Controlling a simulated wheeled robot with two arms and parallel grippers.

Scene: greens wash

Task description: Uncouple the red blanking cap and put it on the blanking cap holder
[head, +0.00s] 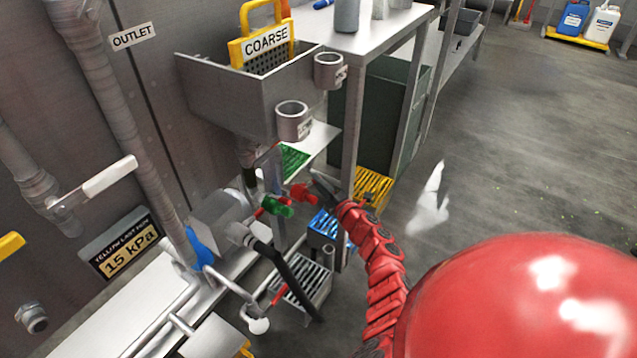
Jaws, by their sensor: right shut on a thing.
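The red blanking cap (301,193) is small in the head view, right of a green fitting (278,207) by the pipework below the sink. My right gripper (315,187) reaches it from the right and is shut on it. The jaws hide part of the cap. A small gap seems to show between the cap and the green fitting, but I cannot tell for sure whether they touch. I cannot pick out the blanking cap holder with certainty. My left gripper is not in view.
A steel sink with a yellow "COARSE" strainer (264,38) stands above, with two grey cups (292,121) on its side. A black hose (290,278), blue valve handle (200,248) and blue crate (326,229) are close by. Open floor (480,160) lies to the right.

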